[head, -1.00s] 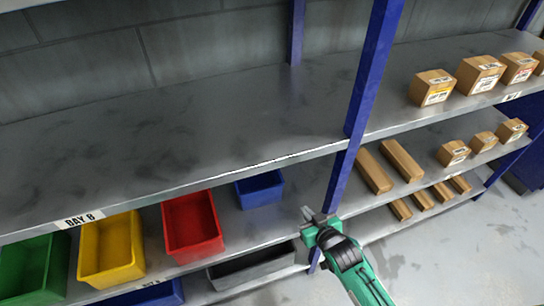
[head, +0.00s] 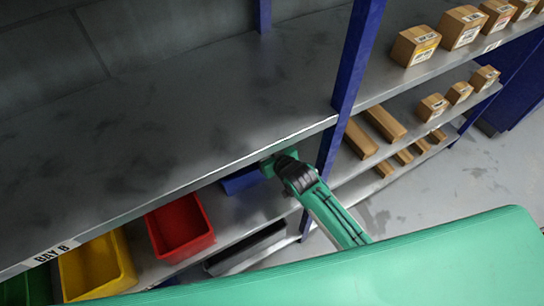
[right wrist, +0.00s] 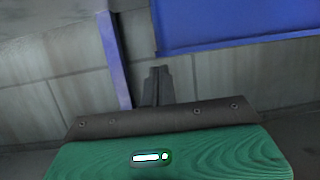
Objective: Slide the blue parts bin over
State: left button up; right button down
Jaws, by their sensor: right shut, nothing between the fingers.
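The blue parts bin (head: 240,183) stands on the middle shelf, right of the red bin, partly hidden by the upper shelf and my right gripper. In the right wrist view the blue bin (right wrist: 235,28) fills the upper right. My right gripper (right wrist: 157,76) is shut and empty, with its fingers just below and left of the bin's lower edge. In the head view the right gripper (head: 268,166) reaches under the upper shelf's edge at the bin's right side. I cannot tell whether it touches the bin. My left gripper is not in view.
A red bin (head: 180,229) and a yellow bin (head: 97,264) stand to the left on the same shelf. A blue upright post (head: 345,100) rises close right of my gripper. The upper shelf (head: 170,130) overhangs. Cardboard boxes (head: 415,46) stand right of the post.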

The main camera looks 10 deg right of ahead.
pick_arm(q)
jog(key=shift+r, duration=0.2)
pick_arm(e)
jog(key=x, duration=0.4)
jog(key=shift+w+a+f, duration=0.15)
jog(key=shift+w, duration=0.2)
